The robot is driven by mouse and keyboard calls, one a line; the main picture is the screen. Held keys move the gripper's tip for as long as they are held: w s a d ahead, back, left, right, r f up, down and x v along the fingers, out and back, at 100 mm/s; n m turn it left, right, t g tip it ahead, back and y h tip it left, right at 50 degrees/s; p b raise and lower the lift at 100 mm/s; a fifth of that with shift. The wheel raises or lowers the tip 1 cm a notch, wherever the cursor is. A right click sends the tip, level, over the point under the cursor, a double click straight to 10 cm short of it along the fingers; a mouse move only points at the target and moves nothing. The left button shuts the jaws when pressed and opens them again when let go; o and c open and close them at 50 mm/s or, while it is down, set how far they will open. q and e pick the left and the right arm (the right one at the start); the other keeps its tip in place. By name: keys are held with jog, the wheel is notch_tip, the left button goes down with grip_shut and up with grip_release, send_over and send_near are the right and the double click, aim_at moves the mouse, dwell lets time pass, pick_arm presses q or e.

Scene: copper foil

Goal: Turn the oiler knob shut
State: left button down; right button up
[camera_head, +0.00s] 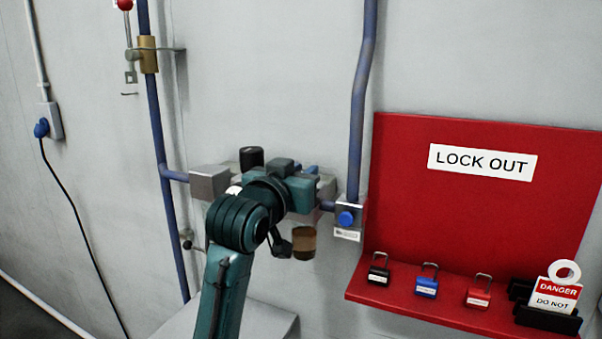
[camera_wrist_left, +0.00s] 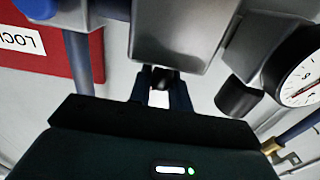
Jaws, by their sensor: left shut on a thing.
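The oiler shows in the head view as a grey metal body with an amber bowl (camera_head: 303,243) below it, partly hidden behind my left arm. In the left wrist view, which is upside down, its grey body (camera_wrist_left: 178,35) fills the top middle. The small dark oiler knob (camera_wrist_left: 163,77) sticks out from that body. My left gripper (camera_wrist_left: 161,96) is shut on the knob, one finger on each side. In the head view my left gripper (camera_head: 308,171) is over the oiler, and its hand hides the knob. My right gripper is not in view.
A black regulator knob (camera_head: 251,158) and a gauge (camera_wrist_left: 298,80) are close beside my gripper. Blue pipes (camera_head: 361,100) and a blue-buttoned valve (camera_head: 347,218) stand nearby. A red lockout board (camera_head: 400,150) with padlocks is to the right.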

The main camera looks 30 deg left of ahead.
pick_arm(q)
jog(key=n+g+y, duration=0.1)
jog(key=n+y, duration=0.1)
jog(key=y, duration=0.2)
jog(key=n+g+y, duration=0.1)
jog(key=n+y, duration=0.2)
jog(key=y, duration=0.1)
jog(key=shift+d+g+b, duration=0.15)
jog(key=shift+g+b, duration=0.15)
jog(key=shift+n+g+y+b, duration=0.75)
jog(key=shift+n+g+y, duration=0.85)
jog(key=shift+n+y, duration=0.3)
jog(key=shift+y, duration=0.3)
jog(key=c, duration=1.3)
grip_release()
jog(key=shift+c, duration=0.2)
